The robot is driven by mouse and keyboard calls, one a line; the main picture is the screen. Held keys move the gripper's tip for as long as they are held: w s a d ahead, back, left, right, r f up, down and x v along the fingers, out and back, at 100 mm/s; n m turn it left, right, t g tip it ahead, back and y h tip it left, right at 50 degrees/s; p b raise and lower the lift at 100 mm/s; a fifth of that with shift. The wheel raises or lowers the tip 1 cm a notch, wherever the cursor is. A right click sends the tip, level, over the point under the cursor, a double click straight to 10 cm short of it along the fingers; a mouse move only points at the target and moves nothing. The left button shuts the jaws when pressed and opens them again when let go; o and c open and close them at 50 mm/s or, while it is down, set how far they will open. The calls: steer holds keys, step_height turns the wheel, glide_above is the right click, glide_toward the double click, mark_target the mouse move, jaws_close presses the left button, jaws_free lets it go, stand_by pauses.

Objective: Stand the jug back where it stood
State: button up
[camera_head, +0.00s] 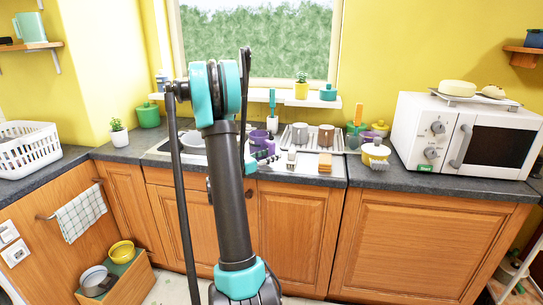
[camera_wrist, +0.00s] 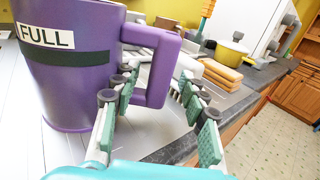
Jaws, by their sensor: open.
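The purple jug (camera_wrist: 72,75) with a white FULL label and a dark band stands upright on a pale ridged surface at the left of the wrist view. Its base shows on that surface; its top is cut off by the frame. Its square handle (camera_wrist: 163,70) points toward the right. My gripper (camera_wrist: 155,82) is open, with one padded finger on each side of the handle. I cannot tell whether either finger touches it. In the head view a purple shape (camera_head: 258,138), seemingly the jug, is partly hidden by my arm at the sink.
Two mugs (camera_head: 326,135) sit in a tray behind. The microwave (camera_head: 465,135) fills the right counter. The counter's front edge runs close to my gripper.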

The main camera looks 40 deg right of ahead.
steer(key=a, duration=0.7)
steer(key=shift+s+a, duration=0.15)
steer(key=shift+a, duration=0.1)
stand_by(1.2)
steer(key=shift+a, duration=0.1)
steer(key=a, duration=1.1)
steer(key=shift+s+a, duration=0.35)
steer(key=shift+a, duration=0.05)
